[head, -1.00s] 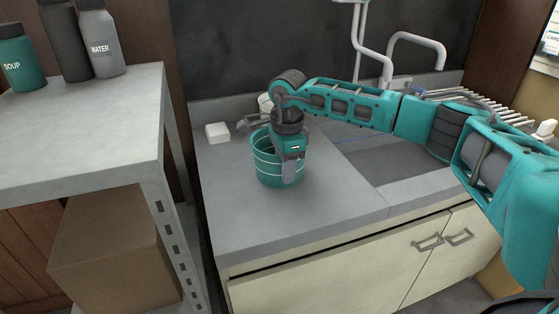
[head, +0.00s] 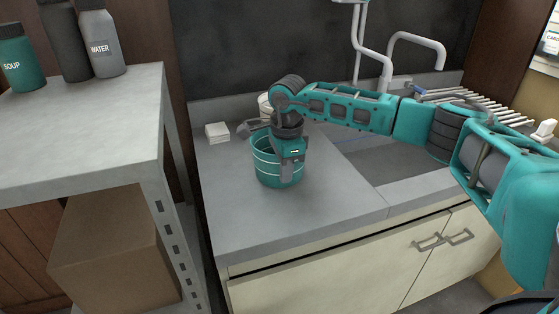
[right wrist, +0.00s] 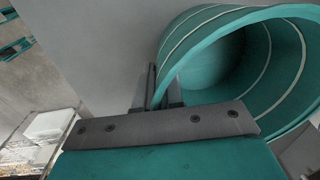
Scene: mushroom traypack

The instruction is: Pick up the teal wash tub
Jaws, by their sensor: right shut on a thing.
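The teal wash tub (head: 266,172), round with pale bands, stands upright on the grey counter left of the sink. My right gripper (head: 287,172) points down at the tub's near right side and is shut on its wall. In the right wrist view, the two dark fingers (right wrist: 159,92) sit on either side of the tub's rim, and the open tub (right wrist: 240,60) fills the upper right. I cannot tell whether the tub's base touches the counter. My left gripper is not in view.
A stack of white squares (head: 217,132) lies behind the tub on the counter (head: 260,225). The sink (head: 385,160) and a drying rack (head: 470,98) are to the right. A grey shelf (head: 90,130) with bottles stands at the left.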

